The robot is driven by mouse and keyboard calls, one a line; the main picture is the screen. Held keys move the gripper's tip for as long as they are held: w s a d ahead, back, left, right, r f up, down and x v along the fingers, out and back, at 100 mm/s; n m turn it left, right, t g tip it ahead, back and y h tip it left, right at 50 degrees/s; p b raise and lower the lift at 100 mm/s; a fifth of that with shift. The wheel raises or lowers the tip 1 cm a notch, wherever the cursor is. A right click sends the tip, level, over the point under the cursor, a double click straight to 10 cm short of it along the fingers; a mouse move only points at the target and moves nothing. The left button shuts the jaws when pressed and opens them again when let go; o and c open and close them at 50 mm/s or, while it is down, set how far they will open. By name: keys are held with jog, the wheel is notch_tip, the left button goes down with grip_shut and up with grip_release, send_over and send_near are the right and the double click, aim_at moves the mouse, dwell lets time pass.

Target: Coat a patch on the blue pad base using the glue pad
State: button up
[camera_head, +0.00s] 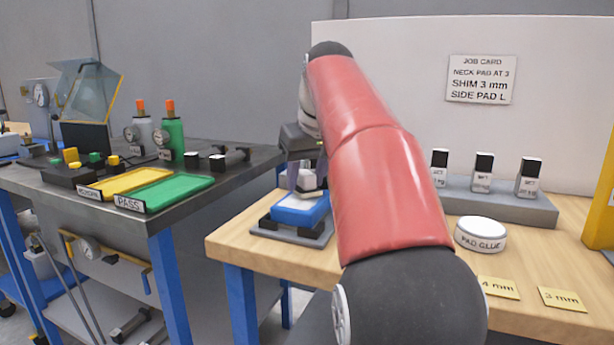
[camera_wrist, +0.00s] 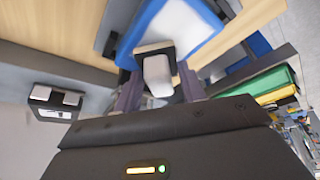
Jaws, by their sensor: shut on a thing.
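The blue pad base (camera_head: 290,216) sits on a grey plate at the left end of the wooden bench. It also shows in the wrist view (camera_wrist: 143,25), with a pale top face and blue rim. My gripper (camera_head: 308,184) is over it, pointing down. In the wrist view my gripper (camera_wrist: 160,88) is shut on a small white-and-dark block (camera_wrist: 158,70). The block is over the base's near edge; I cannot tell whether it touches. A round white tub labelled PAD GLUE (camera_head: 481,236) stands on the bench to the right, apart from my gripper.
A grey rack (camera_head: 500,203) with several black-and-white blocks stands behind the tub. Yellow tags (camera_head: 562,299) lie at the bench front. My red arm hides the middle of the bench. A dark table on the left holds a yellow tray (camera_head: 128,184) and green tray (camera_head: 180,190).

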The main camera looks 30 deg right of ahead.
jog(key=shift+s+a, duration=0.6)
jog(key=shift+a, duration=0.25)
jog(key=shift+r, duration=0.15)
jog(key=shift+r+p, duration=0.5)
jog(key=shift+r, duration=1)
jog(key=shift+a+r, duration=0.1)
jog(key=shift+r, duration=1.35)
jog(key=shift+r, duration=1.5)
jog(key=shift+f, duration=0.15)
jog(key=f+b, duration=0.7)
jog(key=shift+s+f, duration=0.25)
jog(key=shift+s, duration=0.05)
